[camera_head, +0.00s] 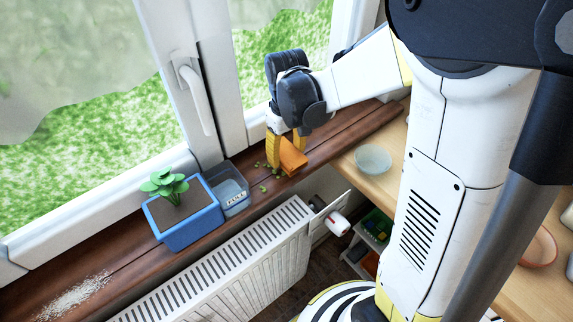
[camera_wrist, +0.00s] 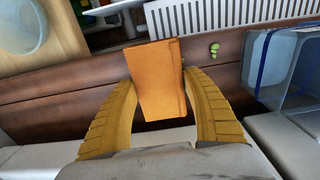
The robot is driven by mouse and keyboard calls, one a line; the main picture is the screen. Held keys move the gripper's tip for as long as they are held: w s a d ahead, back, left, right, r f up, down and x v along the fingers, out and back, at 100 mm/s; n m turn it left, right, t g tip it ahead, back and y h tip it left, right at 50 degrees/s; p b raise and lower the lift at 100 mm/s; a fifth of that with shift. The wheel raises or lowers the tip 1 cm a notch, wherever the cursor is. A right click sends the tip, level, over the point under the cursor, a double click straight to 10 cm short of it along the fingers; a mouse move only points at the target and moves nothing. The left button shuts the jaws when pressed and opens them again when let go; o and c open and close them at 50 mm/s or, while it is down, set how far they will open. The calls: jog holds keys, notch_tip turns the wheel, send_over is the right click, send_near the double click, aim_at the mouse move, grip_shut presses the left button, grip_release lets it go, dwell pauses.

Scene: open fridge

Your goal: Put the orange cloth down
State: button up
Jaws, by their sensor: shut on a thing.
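The orange cloth (camera_head: 292,157) is between the yellow fingers of my gripper (camera_head: 287,148), over the dark wooden windowsill (camera_head: 122,242). In the wrist view the cloth (camera_wrist: 156,80) looks like a folded, roughly rectangular piece, and my gripper (camera_wrist: 160,105) is shut on it, one finger on each side. I cannot tell whether the cloth touches the sill. Small green bits (camera_head: 263,188) lie on the sill next to the cloth, and one green bit (camera_wrist: 214,49) shows beside it in the wrist view.
A blue planter (camera_head: 190,232) with a green plant and a clear container (camera_head: 233,200) stand on the sill, left of my gripper. White grains (camera_head: 75,297) lie at the sill's far left. A radiator (camera_head: 220,270) is below. A glass bowl (camera_head: 373,158) sits on the wooden counter at right.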

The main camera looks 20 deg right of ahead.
aim_at(287, 152)
jog(key=shift+f+b, duration=0.75)
jog(key=shift+f, duration=1.2)
jog(key=shift+f, duration=0.1)
jog(key=shift+f, duration=0.15)
jog(key=o, duration=1)
jog(key=shift+r+p, duration=1.35)
jog(key=shift+r, duration=2.65)
